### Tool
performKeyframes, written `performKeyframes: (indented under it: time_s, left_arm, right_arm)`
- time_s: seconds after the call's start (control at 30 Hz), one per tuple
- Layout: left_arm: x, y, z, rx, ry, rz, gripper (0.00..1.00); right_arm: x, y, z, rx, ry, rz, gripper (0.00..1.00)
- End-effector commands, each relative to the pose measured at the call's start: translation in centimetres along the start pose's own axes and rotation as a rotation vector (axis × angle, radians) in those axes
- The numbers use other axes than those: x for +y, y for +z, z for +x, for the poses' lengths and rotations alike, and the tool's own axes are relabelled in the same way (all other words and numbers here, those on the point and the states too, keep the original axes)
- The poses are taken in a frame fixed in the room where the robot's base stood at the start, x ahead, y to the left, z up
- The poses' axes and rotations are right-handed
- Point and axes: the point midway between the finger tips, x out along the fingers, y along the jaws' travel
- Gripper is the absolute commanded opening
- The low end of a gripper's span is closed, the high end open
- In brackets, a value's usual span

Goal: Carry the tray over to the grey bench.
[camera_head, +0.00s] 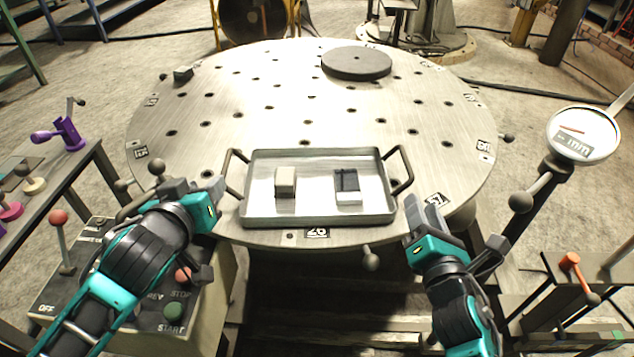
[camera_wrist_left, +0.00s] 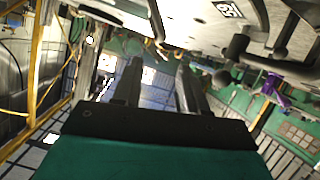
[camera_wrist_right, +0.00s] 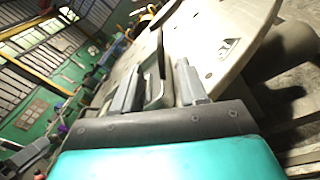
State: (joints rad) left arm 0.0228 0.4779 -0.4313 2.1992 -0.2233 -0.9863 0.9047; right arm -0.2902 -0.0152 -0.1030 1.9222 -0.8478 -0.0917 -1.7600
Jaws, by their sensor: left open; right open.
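The tray (camera_head: 318,218) is a shallow grey metal tray with a loop handle on each short side. It lies flat at the near edge of a round metal table (camera_head: 290,110). In it are a beige block (camera_head: 285,182) and a dark-and-white block (camera_head: 347,188). My left gripper (camera_head: 217,190) is open, empty, just left of the left handle (camera_head: 233,172). My right gripper (camera_head: 420,205) is open, just below the right handle (camera_head: 404,170); whether that handle lies between its fingers is unclear. I cannot tell for sure which surface is the grey bench.
A grey-topped bench (camera_head: 50,170) with purple and pink pieces stands at left. A control box (camera_head: 100,300) with levers and buttons is at lower left. A round gauge (camera_head: 583,135) and another bench (camera_head: 600,280) are at right. A dark disc (camera_head: 356,62) lies at the table's back.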

Motion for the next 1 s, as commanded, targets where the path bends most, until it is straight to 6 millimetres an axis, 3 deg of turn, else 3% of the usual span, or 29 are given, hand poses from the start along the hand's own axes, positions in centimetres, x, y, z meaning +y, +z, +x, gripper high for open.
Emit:
performKeyframes:
  time_s: [0.17,0.7,1.0]
  left_arm:
    - [0.0,-0.1,1.2,0.001,-0.001,0.000,0.42]
    - [0.0,-0.1,10.3,0.000,-0.001,0.000,0.42]
    - [0.0,0.0,12.7,-0.001,0.001,-0.001,0.42]
  right_arm:
    - [0.0,0.0,1.2,-0.001,0.002,0.001,0.42]
    - [0.1,0.1,10.3,-0.001,0.001,0.003,0.42]
    - [0.0,0.0,12.7,0.000,0.000,0.001,0.42]
